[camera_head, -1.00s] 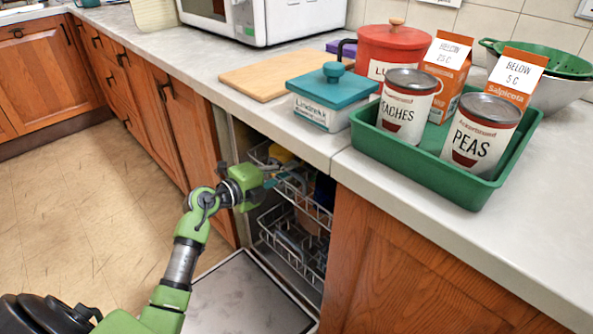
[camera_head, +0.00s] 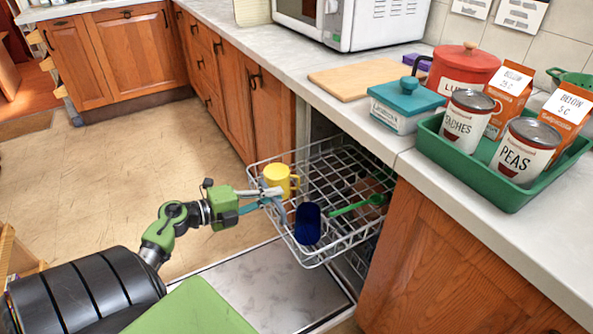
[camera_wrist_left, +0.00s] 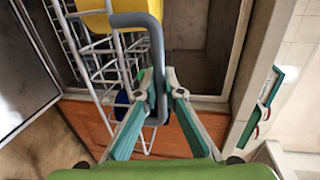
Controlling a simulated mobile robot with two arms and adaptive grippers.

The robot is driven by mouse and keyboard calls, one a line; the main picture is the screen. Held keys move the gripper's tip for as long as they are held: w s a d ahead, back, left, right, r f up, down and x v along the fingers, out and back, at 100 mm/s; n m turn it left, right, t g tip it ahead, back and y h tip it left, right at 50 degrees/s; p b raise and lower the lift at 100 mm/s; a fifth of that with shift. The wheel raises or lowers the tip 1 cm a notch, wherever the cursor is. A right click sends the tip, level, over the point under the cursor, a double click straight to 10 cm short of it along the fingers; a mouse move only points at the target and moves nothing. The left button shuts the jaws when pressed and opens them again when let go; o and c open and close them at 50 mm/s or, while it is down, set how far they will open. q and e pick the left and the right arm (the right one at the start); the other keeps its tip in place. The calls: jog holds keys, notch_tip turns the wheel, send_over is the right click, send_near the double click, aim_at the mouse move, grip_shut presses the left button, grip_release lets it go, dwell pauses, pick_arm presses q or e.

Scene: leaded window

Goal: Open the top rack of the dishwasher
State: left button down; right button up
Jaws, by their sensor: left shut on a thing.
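The top rack (camera_head: 345,180) of the dishwasher is a white wire basket, pulled well out from under the counter. It holds a yellow mug (camera_head: 281,177), a dark blue cup (camera_head: 308,224) and a green utensil (camera_head: 352,208). My left gripper (camera_head: 268,199) is at the rack's front edge, shut on the grey rack handle (camera_wrist_left: 157,70), which the left wrist view shows between its fingers. The open dishwasher door (camera_head: 268,290) lies flat below the rack. The lower rack is mostly hidden under the top one. My right gripper is not in view.
The counter above carries a green tray (camera_head: 490,185) with cans and cartons, a teal-lidded box (camera_head: 405,105), a red pot (camera_head: 462,70), a cutting board (camera_head: 365,78) and a microwave (camera_head: 350,22). The floor (camera_head: 110,190) to the left is clear.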

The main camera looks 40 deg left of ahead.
pick_arm(q)
jog(key=f+p+v, duration=0.1)
jog(key=v, duration=0.6)
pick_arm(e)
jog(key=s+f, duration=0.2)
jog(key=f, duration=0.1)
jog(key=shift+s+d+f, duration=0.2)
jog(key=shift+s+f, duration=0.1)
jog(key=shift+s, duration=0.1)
pick_arm(q)
jog(key=shift+s+f, duration=0.1)
jog(key=shift+f, duration=0.05)
jog(key=c, duration=2.1)
grip_release()
jog(key=shift+c, duration=0.2)
jog(key=v, duration=1.2)
